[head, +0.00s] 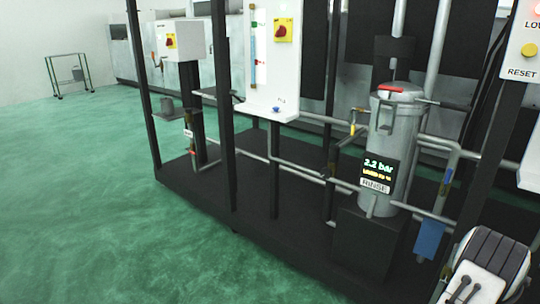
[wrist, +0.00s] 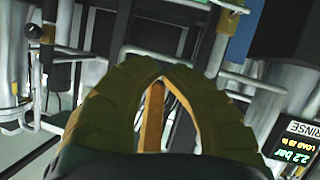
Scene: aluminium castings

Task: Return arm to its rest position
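My gripper (wrist: 163,76) shows in the wrist view as two dark olive, ribbed fingers. They curve inward and their tips meet, with a gap lower down between them. An orange-brown bar shows through that gap; I cannot tell what it belongs to. No held thing shows at the tips. Pipes and grey cylinders of the plant lie behind the fingers. In the head view the gripper's fingers cannot be made out; a dark and white part that looks like my arm is at the lower right.
A grey vessel (head: 402,128) with a red handle stands on a black skid. Its display (head: 376,171) reads 2.2 bar and RINSE; it also shows in the wrist view (wrist: 295,148). Green floor (head: 90,190) is clear at left.

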